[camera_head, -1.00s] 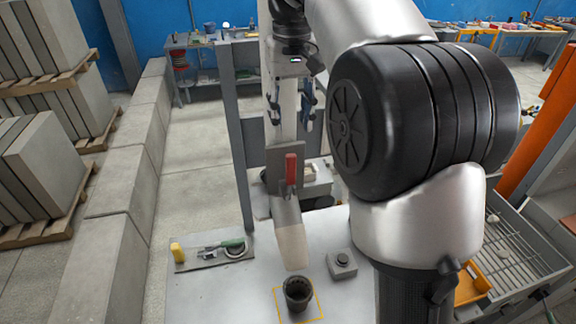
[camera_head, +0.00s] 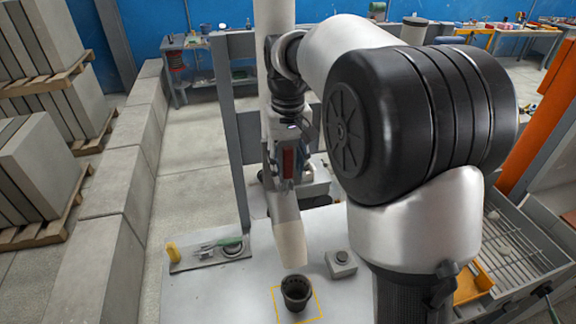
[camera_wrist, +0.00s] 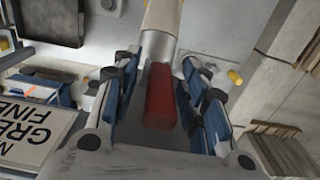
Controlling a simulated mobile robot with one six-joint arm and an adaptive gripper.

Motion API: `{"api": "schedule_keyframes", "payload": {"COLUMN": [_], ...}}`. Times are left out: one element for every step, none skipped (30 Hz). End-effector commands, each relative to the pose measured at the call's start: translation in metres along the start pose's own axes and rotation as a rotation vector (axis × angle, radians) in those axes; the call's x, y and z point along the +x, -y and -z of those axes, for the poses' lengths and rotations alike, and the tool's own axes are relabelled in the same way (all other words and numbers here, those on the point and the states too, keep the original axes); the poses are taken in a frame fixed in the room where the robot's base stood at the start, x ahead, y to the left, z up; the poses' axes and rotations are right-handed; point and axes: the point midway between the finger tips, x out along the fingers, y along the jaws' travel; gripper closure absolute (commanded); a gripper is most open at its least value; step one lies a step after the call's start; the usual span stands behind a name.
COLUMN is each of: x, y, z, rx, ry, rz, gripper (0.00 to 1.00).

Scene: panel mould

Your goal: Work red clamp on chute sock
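The red clamp (camera_wrist: 160,95) shows in the wrist view as an upright red bar between the two blue-padded fingers of my gripper (camera_wrist: 162,108). The fingers stand apart, with visible gaps on both sides of the red bar. In the head view my gripper (camera_head: 290,165) is lowered around the red clamp (camera_head: 289,163) and partly hides it. The pale chute sock (camera_head: 291,240) hangs below the clamp, tilted, with its lower end above and beside a dark cup. It also shows in the wrist view (camera_wrist: 162,22).
The black cup (camera_head: 296,291) stands in a yellow-outlined square on the grey table (camera_head: 215,295). A small button box (camera_head: 341,263) is to its right. A tray with tools and a yellow sponge (camera_head: 173,252) lies at the left. A grey post (camera_head: 235,150) rises just left of my gripper.

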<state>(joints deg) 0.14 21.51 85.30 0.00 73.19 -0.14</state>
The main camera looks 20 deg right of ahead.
Motion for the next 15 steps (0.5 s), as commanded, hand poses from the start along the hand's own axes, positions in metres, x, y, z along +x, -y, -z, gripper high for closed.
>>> {"api": "schedule_keyframes", "payload": {"x": [0.0000, -0.0001, -0.0001, -0.0002, -0.0002, -0.0003, -0.0003, -0.0003, -0.0004, -0.0004, -0.0004, -0.0004, -0.0004, -0.0005, -0.0005], "y": [0.0000, 0.0000, 0.0000, 0.0000, 0.0000, 0.0000, 0.0000, 0.0000, 0.0000, 0.0000, 0.0000, 0.0000, 0.0000, 0.0000, 0.0000], "z": [0.0000, 0.0000, 0.0000, 0.0000, 0.0000, 0.0000, 0.0000, 0.0000, 0.0000, 0.0000, 0.0000, 0.0000, 0.0000, 0.0000, 0.0000], "rx": [0.000, 0.000, 0.000, 0.000, 0.000, 0.000, 0.000, 0.000, 0.000, 0.000, 0.000, 0.000, 0.000, 0.000, 0.000], "ry": [0.000, 0.000, 0.000, 0.000, 0.000, 0.000, 0.000, 0.000, 0.000, 0.000, 0.000, 0.000, 0.000, 0.000, 0.000], "rz": [0.000, 0.000, 0.000, 0.000, 0.000, 0.000, 0.000, 0.000, 0.000, 0.000, 0.000, 0.000, 0.000, 0.000, 0.000], "gripper": [0.60, 0.60, 0.60, 0.60, 0.61, 0.63, 0.65, 0.67, 0.70, 0.72, 0.74, 0.77, 0.79, 0.81, 0.83]}}
